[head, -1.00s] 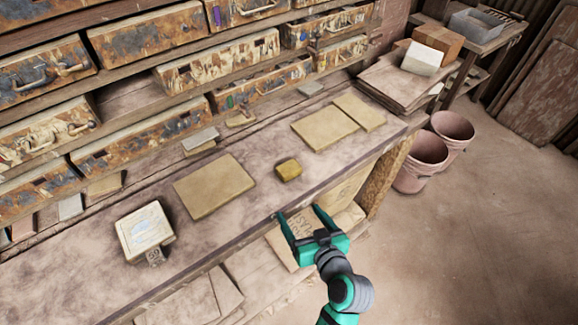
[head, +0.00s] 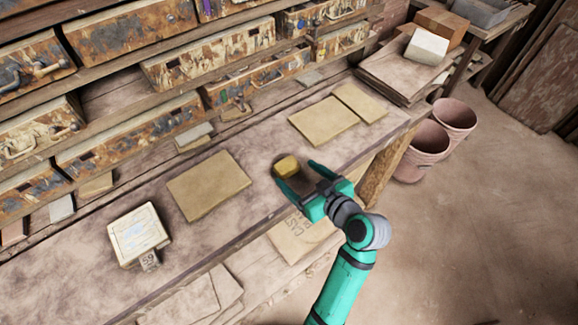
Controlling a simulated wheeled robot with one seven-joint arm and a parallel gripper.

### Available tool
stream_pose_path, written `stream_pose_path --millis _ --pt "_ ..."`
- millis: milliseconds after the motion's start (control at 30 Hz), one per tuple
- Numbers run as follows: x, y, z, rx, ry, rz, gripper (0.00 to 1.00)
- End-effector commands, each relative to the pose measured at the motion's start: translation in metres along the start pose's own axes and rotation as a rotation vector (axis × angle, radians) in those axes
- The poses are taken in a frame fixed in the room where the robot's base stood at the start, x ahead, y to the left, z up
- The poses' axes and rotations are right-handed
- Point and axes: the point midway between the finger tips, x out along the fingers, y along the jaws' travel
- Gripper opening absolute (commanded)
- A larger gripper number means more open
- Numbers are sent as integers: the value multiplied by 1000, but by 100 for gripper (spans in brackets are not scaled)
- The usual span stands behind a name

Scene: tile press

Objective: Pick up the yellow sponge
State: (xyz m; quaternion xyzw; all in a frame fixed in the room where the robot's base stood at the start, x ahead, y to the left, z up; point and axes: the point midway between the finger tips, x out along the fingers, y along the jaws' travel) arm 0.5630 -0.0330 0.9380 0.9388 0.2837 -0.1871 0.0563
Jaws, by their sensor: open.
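The yellow sponge (head: 286,166) is a small yellow block lying on the dusty workbench (head: 240,215), between two groups of flat tan tiles. My gripper (head: 296,176) is open, and its teal fingers reach over the bench's front edge toward the sponge. The sponge shows near the fingertips, about between them. I cannot tell whether a finger touches it or how high the fingers are above the bench.
A tan tile (head: 208,185) lies left of the sponge, and another tile (head: 323,121) lies behind it to the right. A whitish box (head: 138,234) sits at the bench's left. Drawers (head: 130,138) line the back. Pink buckets (head: 422,150) stand on the floor at right.

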Motion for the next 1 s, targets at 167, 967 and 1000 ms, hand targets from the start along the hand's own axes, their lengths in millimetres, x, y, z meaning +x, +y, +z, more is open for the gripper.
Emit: stream_pose_path --millis 167,967,1000 --pt "12 -1 0 -1 0 -1 77" --pt "61 2 -2 2 0 6 55" --pt "61 2 -2 2 0 6 46"
